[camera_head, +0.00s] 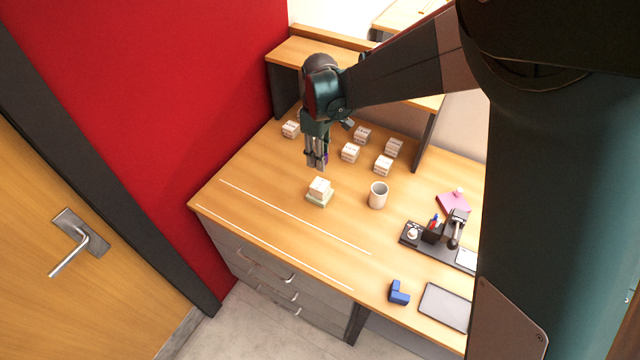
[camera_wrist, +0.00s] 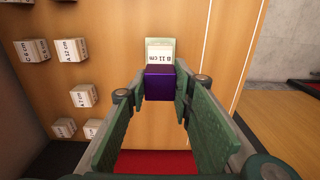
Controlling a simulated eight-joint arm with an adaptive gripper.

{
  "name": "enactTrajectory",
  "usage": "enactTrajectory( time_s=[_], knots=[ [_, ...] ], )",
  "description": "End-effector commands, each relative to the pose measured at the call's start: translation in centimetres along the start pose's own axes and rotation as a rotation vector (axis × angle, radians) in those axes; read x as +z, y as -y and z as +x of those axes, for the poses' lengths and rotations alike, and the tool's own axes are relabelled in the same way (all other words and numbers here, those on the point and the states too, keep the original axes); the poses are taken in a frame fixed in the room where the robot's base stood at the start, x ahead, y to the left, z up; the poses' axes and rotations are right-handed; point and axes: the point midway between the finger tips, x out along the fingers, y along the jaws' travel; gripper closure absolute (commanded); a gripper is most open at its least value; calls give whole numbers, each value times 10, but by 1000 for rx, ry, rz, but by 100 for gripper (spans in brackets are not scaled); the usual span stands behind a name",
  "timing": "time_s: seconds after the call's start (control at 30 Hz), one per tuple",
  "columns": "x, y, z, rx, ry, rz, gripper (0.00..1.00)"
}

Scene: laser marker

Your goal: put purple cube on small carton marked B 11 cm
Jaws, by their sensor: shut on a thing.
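The purple cube (camera_wrist: 159,83) is between the two fingertips of my gripper (camera_wrist: 160,88), which is shut on it. In the head view my gripper (camera_head: 317,160) hangs fingers down above the desk, and only a sliver of purple shows at its fingers. The cube looks apart from the carton.
Several other small cartons (camera_head: 350,153) stand behind, toward the shelf. A white mug (camera_head: 378,195) stands right of the green-based carton. The desk's left front is clear.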

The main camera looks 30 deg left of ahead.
Motion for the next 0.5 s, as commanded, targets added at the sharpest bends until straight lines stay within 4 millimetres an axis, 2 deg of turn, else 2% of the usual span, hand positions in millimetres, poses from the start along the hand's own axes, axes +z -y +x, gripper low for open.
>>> enactTrajectory(
  time_s=[0.33, 0.5],
  knots=[
    [0, 0, 1, 0, 0, 0, 90],
    [0, 0, 13, 0, 0, 0, 90]
  ],
)
